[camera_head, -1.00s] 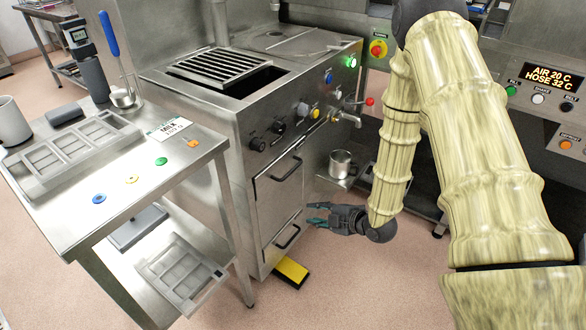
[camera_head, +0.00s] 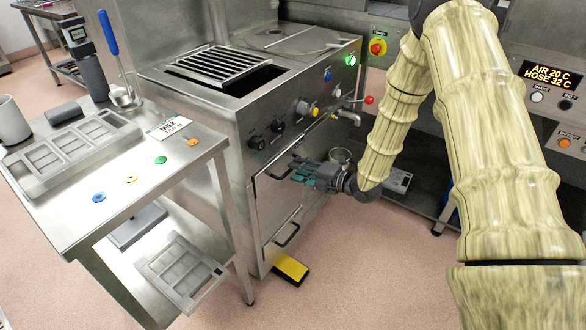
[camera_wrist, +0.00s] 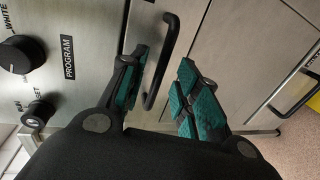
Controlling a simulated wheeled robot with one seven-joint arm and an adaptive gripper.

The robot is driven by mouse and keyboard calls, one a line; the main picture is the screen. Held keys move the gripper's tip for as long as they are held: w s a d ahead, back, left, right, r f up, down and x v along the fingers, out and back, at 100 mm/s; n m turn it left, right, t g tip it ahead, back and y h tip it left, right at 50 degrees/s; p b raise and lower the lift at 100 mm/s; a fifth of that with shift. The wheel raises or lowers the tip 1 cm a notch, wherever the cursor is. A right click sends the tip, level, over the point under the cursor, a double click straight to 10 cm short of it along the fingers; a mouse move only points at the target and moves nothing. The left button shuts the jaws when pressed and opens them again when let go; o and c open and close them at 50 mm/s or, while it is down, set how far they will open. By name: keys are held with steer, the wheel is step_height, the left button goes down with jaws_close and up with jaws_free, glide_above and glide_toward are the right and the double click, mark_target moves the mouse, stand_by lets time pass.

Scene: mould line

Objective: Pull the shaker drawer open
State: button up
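The steel machine has two front panels with dark bar handles. The upper panel (camera_head: 278,205) has an upper handle (camera_head: 274,177), and a lower handle (camera_head: 287,235) sits below it. No label shows which one is the shaker drawer; both look shut. My gripper (camera_head: 298,171) is at the upper handle. In the wrist view the upper handle (camera_wrist: 167,58) shows between my two teal-padded fingertips (camera_wrist: 164,85), which are apart with a gap on each side. I cannot tell how deep the bar sits between them.
A yellow pedal (camera_head: 292,268) is on the floor. A steel table (camera_head: 120,200) with a mould tray (camera_head: 72,152) stands left. Floor in front is clear.

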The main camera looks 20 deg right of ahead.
steer(key=shift+x, duration=1.5)
jaws_close()
